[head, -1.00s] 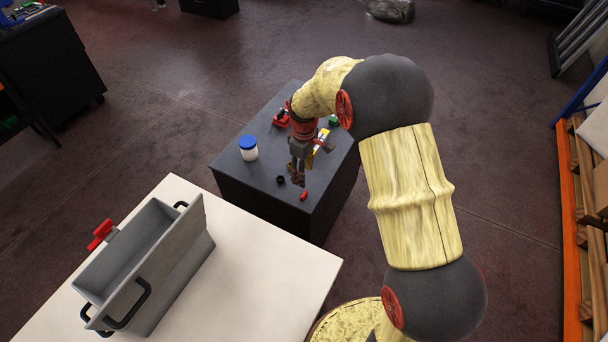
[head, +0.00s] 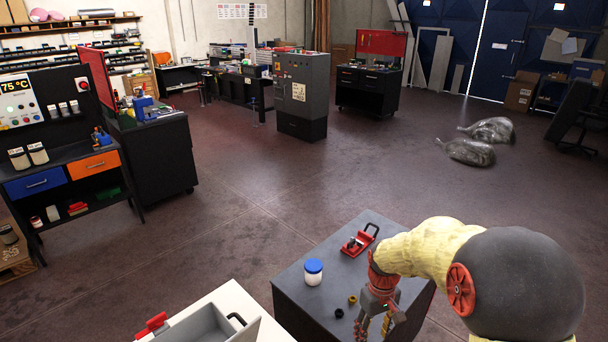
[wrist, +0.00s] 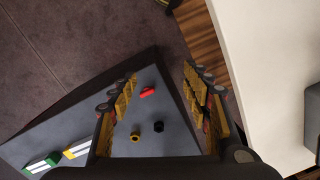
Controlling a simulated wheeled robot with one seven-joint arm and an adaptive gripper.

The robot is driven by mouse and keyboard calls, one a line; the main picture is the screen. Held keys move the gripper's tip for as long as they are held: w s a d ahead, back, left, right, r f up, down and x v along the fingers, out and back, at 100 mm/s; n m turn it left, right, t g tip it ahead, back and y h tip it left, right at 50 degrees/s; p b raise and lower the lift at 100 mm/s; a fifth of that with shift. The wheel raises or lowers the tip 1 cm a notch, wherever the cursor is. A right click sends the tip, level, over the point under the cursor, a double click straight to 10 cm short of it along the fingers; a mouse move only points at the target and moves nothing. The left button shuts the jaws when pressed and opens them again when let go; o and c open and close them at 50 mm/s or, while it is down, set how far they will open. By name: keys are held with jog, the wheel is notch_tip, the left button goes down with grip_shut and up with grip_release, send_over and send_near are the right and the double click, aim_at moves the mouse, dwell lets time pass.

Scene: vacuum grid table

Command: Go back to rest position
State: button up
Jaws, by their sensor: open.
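My gripper (head: 374,322) hangs over the near part of the dark grey table (head: 300,291) in the head view, its fingers pointing down. In the wrist view my gripper (wrist: 160,108) has its two fingers wide apart with nothing held between them. Below and between the fingers, a red piece (wrist: 147,92), a black ring (wrist: 158,126) and a brass-coloured ring (wrist: 134,137) lie on the table top. The fingertips look apart from these pieces.
A white jar with a blue lid (head: 313,271) and a red clamp (head: 359,240) stand on the dark table. Green and yellow-ended blocks (wrist: 42,164) show in the wrist view. Floor beyond is open.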

jog(key=s+r+m+t, duration=0.4)
jog(key=s+r+t, duration=0.2)
jog(key=s+r, duration=1.5)
notch_tip(320, 180, up, 4)
jog(key=shift+s+f+t, duration=0.15)
jog(key=shift+s+t, duration=0.15)
jog(key=shift+s, duration=0.05)
jog(key=shift+c, duration=0.4)
jog(key=shift+c, duration=0.5)
